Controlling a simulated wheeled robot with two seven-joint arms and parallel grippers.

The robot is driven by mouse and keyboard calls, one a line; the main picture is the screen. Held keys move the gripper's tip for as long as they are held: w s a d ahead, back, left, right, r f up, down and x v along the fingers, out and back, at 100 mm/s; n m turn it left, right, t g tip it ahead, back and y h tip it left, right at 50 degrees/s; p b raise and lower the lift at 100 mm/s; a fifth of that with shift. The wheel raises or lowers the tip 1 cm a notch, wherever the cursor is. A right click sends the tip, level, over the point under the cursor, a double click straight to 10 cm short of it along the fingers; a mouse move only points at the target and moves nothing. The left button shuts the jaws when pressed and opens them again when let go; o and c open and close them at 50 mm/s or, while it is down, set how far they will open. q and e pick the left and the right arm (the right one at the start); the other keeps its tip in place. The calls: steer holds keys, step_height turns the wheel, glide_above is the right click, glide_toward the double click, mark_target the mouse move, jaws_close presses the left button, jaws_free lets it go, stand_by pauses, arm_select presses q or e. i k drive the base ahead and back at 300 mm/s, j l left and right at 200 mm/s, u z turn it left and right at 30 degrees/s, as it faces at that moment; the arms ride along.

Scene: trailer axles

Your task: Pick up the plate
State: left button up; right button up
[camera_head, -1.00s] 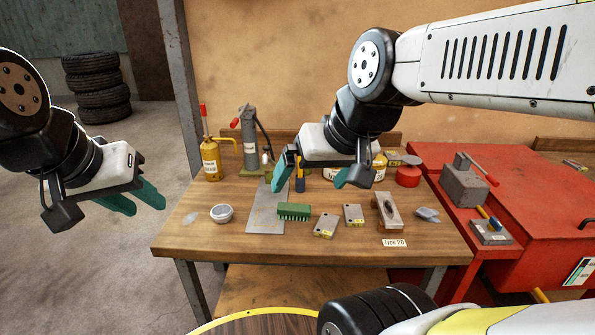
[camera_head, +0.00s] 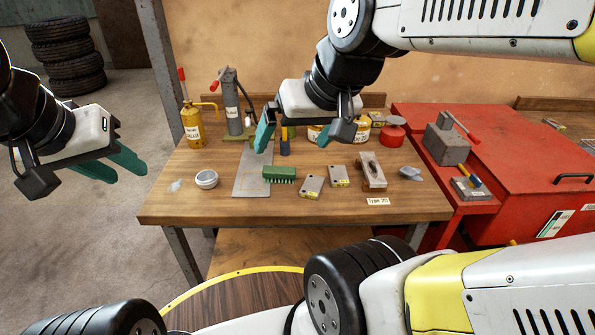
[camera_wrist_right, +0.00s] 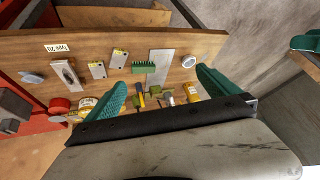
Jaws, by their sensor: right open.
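A flat grey metal plate (camera_head: 252,183) lies on the wooden table, left of its middle. A green brush (camera_head: 280,174) stands at its right edge and seems to overlap it. The plate also shows in the right wrist view (camera_wrist_right: 161,62), beyond the fingers. My right gripper (camera_head: 300,136) is open and empty, with its teal fingers apart, above the back part of the table near the plate's far end. My left gripper (camera_head: 128,166) is off the table's left side, its teal fingers apart and nothing between them.
A small bowl (camera_head: 206,179) is left of the plate. Two grey blocks (camera_head: 311,187) and a wooden-based tool (camera_head: 371,172) are to the right. A yellow oil can (camera_head: 193,127), a grey jack (camera_head: 233,110) and jars stand behind. A red cabinet (camera_head: 500,150) adjoins the table.

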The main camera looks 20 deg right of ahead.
mark_target(311, 187)
steer(key=j+z, duration=0.15)
steer(key=z, duration=0.25)
steer(key=j+z, duration=0.15)
steer(key=z, duration=0.2)
steer(key=j+z, duration=0.15)
steer(key=z, duration=0.25)
